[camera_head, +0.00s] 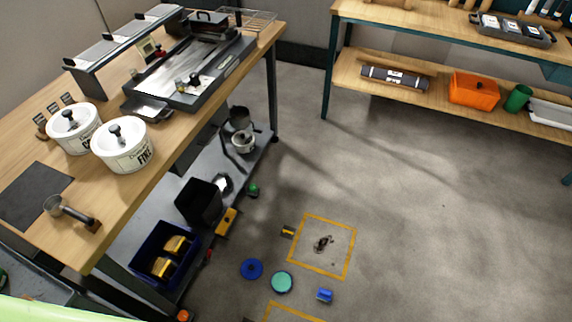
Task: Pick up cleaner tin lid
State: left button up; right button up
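A round blue lid (252,268) lies on the grey floor at the bottom centre. Beside it, to the right and slightly nearer, is a round tin (282,282) with a pale teal top; it looks like the cleaner tin with its contents showing, though the label cannot be read. The lid and the tin are apart. Neither of my grippers is in view, and nothing is seen touching the lid.
A small blue object (324,295) and a yellow-and-dark item (288,231) lie nearby. A yellow floor outline (350,256) surrounds a dark mess (323,243). A wooden bench (165,150) with a low shelf (150,222) stands left. Floor to the right is clear.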

aim_at(251, 268)
jog(key=k+j, duration=0.2)
jog(key=k, duration=0.25)
jog(key=k+j, duration=0.15)
jog(key=k, duration=0.3)
